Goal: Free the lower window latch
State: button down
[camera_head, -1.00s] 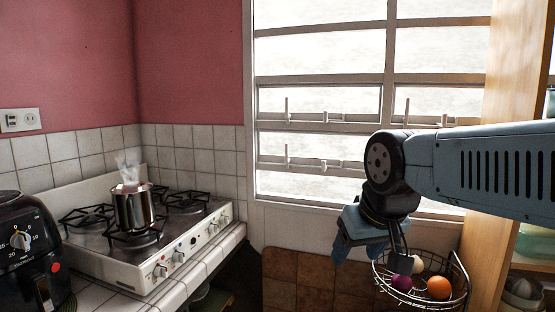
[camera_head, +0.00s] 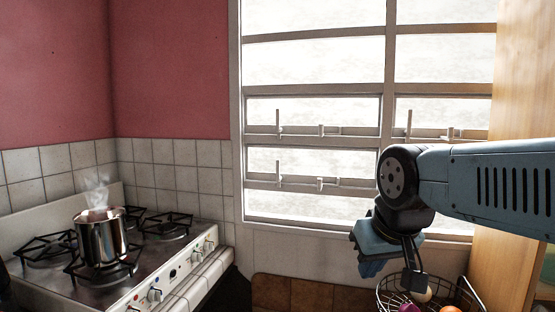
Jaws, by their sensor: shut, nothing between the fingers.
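The window (camera_head: 315,75) has white horizontal bars and fills the middle of the view. A lower latch (camera_head: 320,184) sits on the lower rail, with an upright white handle (camera_head: 279,173) to its left. A similar latch (camera_head: 322,130) and handle (camera_head: 278,122) are on the rail above. Another set (camera_head: 450,133) is on the right pane. My gripper (camera_head: 369,268) hangs below and right of the lower latch, pointing down, apart from it. It is shut and empty. My arm hides the lower right pane.
A stove (camera_head: 165,260) with a steaming metal pot (camera_head: 101,238) stands at the left. A wire basket (camera_head: 390,288) with round items is below my gripper. A wooden shelf side (camera_head: 508,110) stands at the right. Space before the left pane is clear.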

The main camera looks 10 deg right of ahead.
aim_at(279, 177)
jog(key=z, duration=0.05)
jog(key=i, duration=0.9)
jog(key=u, duration=0.35)
